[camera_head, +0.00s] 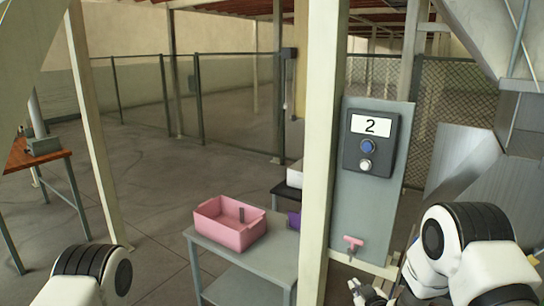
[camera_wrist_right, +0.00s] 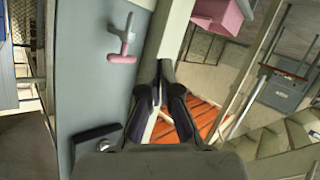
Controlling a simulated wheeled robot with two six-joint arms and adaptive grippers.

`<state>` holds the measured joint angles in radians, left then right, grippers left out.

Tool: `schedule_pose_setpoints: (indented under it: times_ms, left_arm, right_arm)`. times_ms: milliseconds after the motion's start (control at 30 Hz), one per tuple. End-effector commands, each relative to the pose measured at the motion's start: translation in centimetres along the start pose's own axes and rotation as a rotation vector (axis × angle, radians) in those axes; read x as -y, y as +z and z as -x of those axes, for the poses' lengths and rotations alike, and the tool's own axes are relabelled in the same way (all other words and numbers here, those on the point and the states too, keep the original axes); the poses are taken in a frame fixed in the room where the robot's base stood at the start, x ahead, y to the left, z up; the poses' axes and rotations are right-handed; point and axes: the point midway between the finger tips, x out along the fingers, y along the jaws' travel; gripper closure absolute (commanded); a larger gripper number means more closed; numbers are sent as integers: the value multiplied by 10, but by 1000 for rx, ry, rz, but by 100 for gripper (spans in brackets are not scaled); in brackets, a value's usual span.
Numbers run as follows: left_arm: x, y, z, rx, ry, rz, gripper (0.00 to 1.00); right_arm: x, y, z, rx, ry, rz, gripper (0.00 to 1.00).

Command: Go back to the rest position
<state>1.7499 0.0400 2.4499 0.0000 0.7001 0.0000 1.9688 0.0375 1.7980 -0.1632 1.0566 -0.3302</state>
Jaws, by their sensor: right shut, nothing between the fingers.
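My right gripper (camera_head: 364,290) is low in the head view, near the bottom edge and right of the pale post. It is in front of the lower part of the grey panel. In the right wrist view its dark fingers (camera_wrist_right: 162,82) are together with nothing between them. The pink T-shaped handle (camera_wrist_right: 123,47) on the panel is left of the fingers and apart from them. My left arm shows only a joint at the bottom left of the head view; its gripper is out of view.
The grey panel (camera_head: 371,205) carries a box (camera_head: 372,158) marked 2, with blue and white buttons. A pale post (camera_head: 319,120) stands beside it. A pink bin (camera_head: 229,224) sits on a grey table (camera_head: 262,252). Open floor (camera_head: 170,215) lies to the left.

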Motion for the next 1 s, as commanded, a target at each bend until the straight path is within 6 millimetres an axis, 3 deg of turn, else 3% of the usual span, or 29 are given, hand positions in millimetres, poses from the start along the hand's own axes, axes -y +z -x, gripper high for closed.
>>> schedule_pose_setpoints:
  times_ms: [33,167,200,267,300,400,500,600,667,1000]
  left_arm:
    - [0,0,0,0,0,0,100]
    - [0,0,-1,0,0,0,100]
    - [0,0,-1,0,0,0,100]
    - [0,0,-1,0,0,0,100]
    - [0,0,-2,0,0,0,100]
    - [0,0,-2,0,0,0,100]
    - [0,0,-2,0,0,0,100]
    - [0,0,-2,0,0,0,100]
    - [0,0,-2,0,0,0,100]
    - [0,0,-2,0,0,0,100]
  right_arm:
    - [17,40,15,92,-29,-25,100]
    - [60,137,73,353,-96,-104,100]
    - [72,163,95,435,-114,-130,100]
    - [89,199,133,564,-138,-171,100]
    - [100,220,161,653,-153,-198,100]
    - [123,260,236,876,-175,-270,100]
    - [135,275,302,1064,-172,-338,100]
    - [139,279,343,1187,-153,-392,100]
    - [140,281,352,1230,-133,-424,100]
    - [141,281,351,1235,-119,-445,100]
